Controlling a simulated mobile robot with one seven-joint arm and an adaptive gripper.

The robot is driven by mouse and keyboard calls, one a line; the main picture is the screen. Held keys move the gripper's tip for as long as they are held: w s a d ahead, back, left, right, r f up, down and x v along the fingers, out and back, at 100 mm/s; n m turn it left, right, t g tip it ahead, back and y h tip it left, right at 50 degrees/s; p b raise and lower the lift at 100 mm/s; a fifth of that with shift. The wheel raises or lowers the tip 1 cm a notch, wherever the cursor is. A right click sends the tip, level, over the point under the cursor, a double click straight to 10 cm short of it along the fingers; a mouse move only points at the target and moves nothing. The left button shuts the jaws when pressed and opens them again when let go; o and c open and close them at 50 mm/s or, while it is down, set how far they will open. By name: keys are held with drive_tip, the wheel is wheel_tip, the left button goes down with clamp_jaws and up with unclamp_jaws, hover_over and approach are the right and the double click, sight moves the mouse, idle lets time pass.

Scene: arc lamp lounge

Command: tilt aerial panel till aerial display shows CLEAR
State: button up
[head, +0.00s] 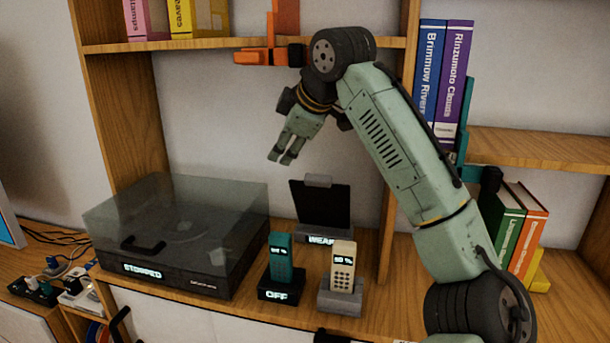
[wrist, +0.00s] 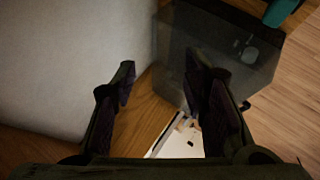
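The aerial panel (head: 320,203) is a dark flat plate that leans back, with a grey clip on its top edge. It stands on the shelf behind the phones. The aerial display (head: 321,240) at its foot reads WEAK, partly hidden by the cream phone. My gripper (head: 281,159) hangs to the upper left of the panel, apart from it and pointing down. In the wrist view my gripper (wrist: 160,85) has its two fingers spread, with nothing between them. I cannot make out the panel in the wrist view.
A record player (head: 180,235) with a smoky lid and a STOPPED display stands on the left. A teal phone (head: 280,250) on a base reading OFF and a cream phone (head: 343,268) stand in front of the panel. An upper shelf (head: 160,44) and upright (head: 398,150) frame the space.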

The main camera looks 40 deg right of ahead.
drive_tip(key=m+g, duration=0.1)
drive_tip(key=g, duration=0.1)
approach(317, 177)
drive_tip(key=s+a+r, duration=0.1)
drive_tip(key=shift+h, duration=0.4)
drive_tip(key=p+x, duration=0.2)
drive_tip(key=x, duration=0.8)
drive_tip(key=shift+w+f, duration=0.15)
drive_tip(key=shift+w, duration=0.05)
drive_tip(key=shift+c, duration=0.6)
clamp_jaws()
